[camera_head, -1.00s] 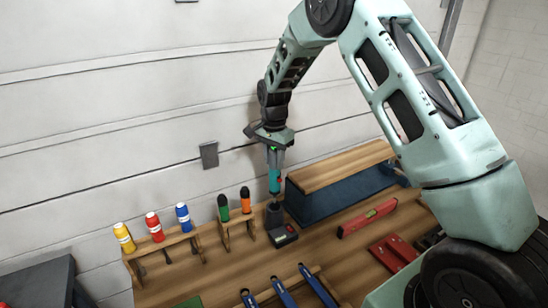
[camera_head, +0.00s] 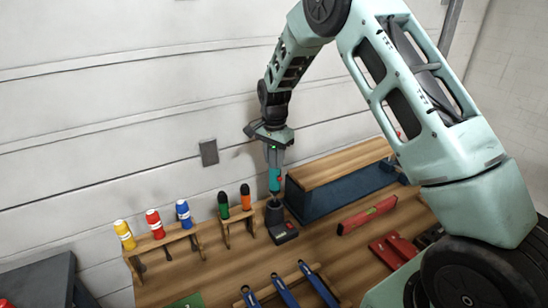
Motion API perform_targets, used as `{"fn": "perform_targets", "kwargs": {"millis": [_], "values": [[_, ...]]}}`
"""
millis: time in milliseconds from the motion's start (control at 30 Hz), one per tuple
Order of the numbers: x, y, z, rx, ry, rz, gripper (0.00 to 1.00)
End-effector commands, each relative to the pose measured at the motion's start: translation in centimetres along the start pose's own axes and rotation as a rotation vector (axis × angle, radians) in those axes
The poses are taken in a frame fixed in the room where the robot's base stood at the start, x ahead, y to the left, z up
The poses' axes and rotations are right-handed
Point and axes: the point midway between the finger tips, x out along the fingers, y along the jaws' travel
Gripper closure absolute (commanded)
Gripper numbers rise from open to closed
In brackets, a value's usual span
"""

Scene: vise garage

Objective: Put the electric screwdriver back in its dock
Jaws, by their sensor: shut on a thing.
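My gripper (camera_head: 273,150) is shut on the electric screwdriver (camera_head: 275,181), a teal tool with a dark top and a small red mark. The screwdriver's lower end is directly above or just at the cup mouth. I cannot tell whether the tip has entered it.
A rack holding a green (camera_head: 223,205) and an orange (camera_head: 246,198) screwdriver stands close left of the dock. A wood-topped blue box (camera_head: 330,190) stands close right.

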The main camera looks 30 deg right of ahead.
Motion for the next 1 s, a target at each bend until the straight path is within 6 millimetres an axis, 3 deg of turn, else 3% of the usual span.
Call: {"fn": "perform_targets", "kwargs": {"millis": [767, 1000], "values": [[4.3, 0.0, 0.0, 0.000, 0.000, 0.000, 0.89], [4.5, 0.0, 0.0, 0.000, 0.000, -0.001, 0.89]]}}
